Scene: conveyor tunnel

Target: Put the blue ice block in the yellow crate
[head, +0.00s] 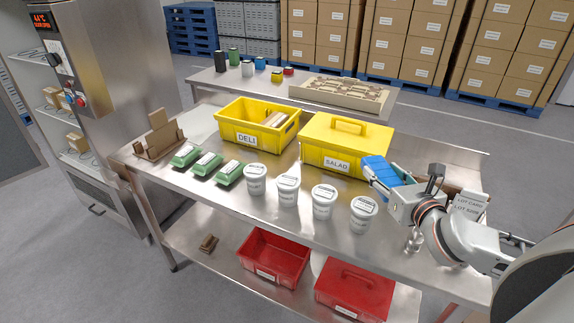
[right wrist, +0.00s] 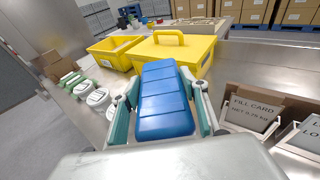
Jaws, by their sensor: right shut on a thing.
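The blue ice block (head: 378,169) is held in my right gripper (head: 382,178), just above the steel table at the right front of the lidded crate. In the right wrist view, the ice block (right wrist: 164,100) lies lengthwise between the two fingers. An open yellow crate (head: 250,132) labelled DELI stands left of centre, with light brown items at its right inside. A second yellow crate (head: 330,160) labelled SALAD has a yellow lid (head: 346,132) with a handle on it. Both show in the right wrist view: the open crate (right wrist: 103,55) and the lid (right wrist: 170,52). My left gripper is not in view.
Several white tubs (head: 324,202) and green packs (head: 230,173) line the table front. A brown cardboard holder (head: 158,144) stands at the left end. Card holders (right wrist: 248,115) are at the right. Red crates (head: 272,258) sit on the lower shelf.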

